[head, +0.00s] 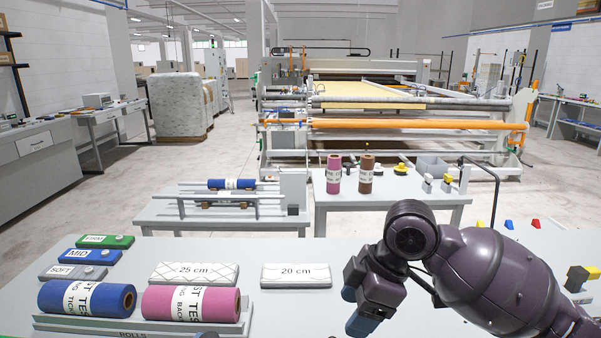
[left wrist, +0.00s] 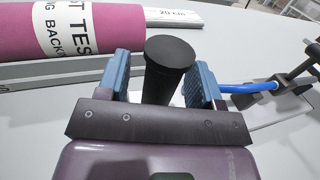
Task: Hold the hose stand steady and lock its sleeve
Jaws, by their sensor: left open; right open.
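In the left wrist view a black upright post with a round flat cap (left wrist: 170,52) stands between the blue fingers of my left gripper (left wrist: 158,88), which is open around it. A gap shows on the post's left; I cannot tell whether the right finger touches it. A blue hose (left wrist: 246,88) runs right from behind that finger to a black clamp-like part (left wrist: 288,84). I cannot tell which part is the sleeve. The post's lower end is hidden by my gripper. In the head view my right gripper (head: 355,308) is open and empty over the bench, pointing down-left.
A blue roll (head: 85,298) and a pink roll (head: 190,304) lie in a rack at the bench's front left. Green, blue and grey labelled blocks and two quilted sample pads (head: 195,273) lie behind. Two smaller tables and a quilting frame (head: 400,92) stand beyond.

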